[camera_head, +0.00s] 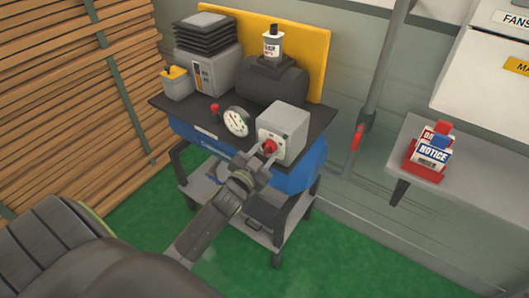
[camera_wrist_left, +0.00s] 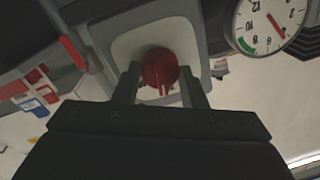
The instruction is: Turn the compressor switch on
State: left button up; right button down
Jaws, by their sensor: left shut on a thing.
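The compressor switch is a red rotary knob (camera_head: 269,146) on the front of a light grey box (camera_head: 291,128) at the right end of the compressor cart. In the left wrist view the knob (camera_wrist_left: 159,70) sits on a pale plate between my two fingers. My left gripper (camera_head: 262,156) reaches the box front and is shut on the knob, one finger on each side. The wrist view shows a pointer ridge on the knob running toward the bottom of the picture. My right gripper is not in view.
A pressure gauge (camera_head: 236,121) and a small red knob (camera_head: 214,109) stand left of the box. A black tank (camera_head: 272,85) is behind. A red pipe valve handle (camera_head: 357,138) and a grey table (camera_head: 458,172) with sign cards are at right. Green floor (camera_head: 345,240) is clear in front.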

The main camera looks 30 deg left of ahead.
pick_arm(q)
jog(key=m, duration=0.5)
jog(key=shift+f+m, duration=0.1)
jog(key=shift+m, duration=0.2)
jog(key=shift+m+t+h, duration=0.3)
jog(key=shift+m, duration=2.1)
jog(key=o, duration=1)
